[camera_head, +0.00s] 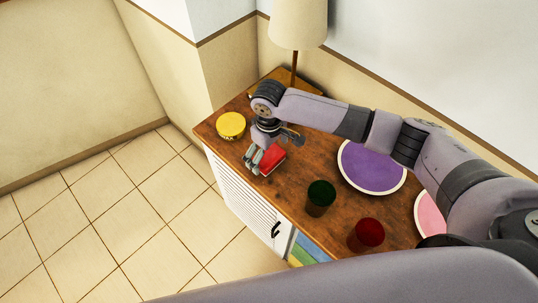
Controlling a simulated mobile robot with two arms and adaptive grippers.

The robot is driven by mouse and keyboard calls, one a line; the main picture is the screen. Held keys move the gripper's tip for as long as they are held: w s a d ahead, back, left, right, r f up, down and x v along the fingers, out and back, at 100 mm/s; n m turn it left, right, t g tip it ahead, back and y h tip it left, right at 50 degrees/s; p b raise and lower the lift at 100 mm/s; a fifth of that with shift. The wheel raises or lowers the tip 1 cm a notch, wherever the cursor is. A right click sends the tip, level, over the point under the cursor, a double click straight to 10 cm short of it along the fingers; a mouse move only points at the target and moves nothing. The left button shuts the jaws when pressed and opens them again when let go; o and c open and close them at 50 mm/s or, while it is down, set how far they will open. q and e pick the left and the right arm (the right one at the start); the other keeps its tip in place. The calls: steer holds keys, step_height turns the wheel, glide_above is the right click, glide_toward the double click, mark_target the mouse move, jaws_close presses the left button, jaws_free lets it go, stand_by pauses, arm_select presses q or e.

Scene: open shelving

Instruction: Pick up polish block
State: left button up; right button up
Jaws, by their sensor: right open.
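A red block (274,157), which looks like the polish block, lies on the wooden cabinet top near its front edge. My right gripper (256,168) reaches in from the right and points down beside the block, with its fingers at the block's left side. The fingers are open, and the gripper partly covers the block. I cannot tell whether a finger touches it. My left gripper is not in view.
A yellow round tin (231,125) stands left of the gripper. A lamp (297,25) stands behind. A purple plate (372,168), a green cup (320,197), a red cup (366,235) and a pink plate (430,214) stand to the right.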

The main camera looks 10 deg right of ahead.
steer(key=shift+f, duration=0.75)
steer(key=shift+c, duration=0.3)
steer(key=c, duration=1.2)
